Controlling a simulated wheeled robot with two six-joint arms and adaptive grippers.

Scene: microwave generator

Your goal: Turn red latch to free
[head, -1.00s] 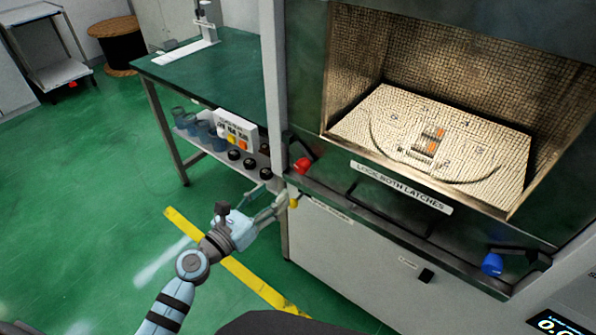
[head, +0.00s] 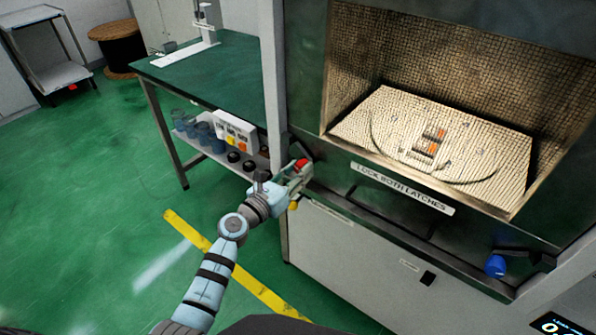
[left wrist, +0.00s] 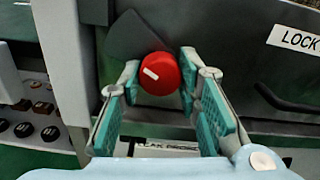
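The red latch knob (head: 301,163) sits at the left end of the dark front ledge of the microwave cabinet. In the left wrist view the round red knob (left wrist: 160,74) has a short white mark on its face, and a dark latch plate (left wrist: 130,40) shows behind it. My left gripper (head: 299,174) is at the knob. In the left wrist view, the gripper's fingertips (left wrist: 159,72) are on either side of the knob, open, with the knob between them; I cannot tell whether they touch it. My right gripper is not in view.
A blue latch knob (head: 496,266) sits at the ledge's right end. A "LOCK BOTH LATCHES" label (head: 401,188) is below the open, mesh-lined chamber (head: 455,80). A green-topped bench (head: 205,70) stands left of the cabinet.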

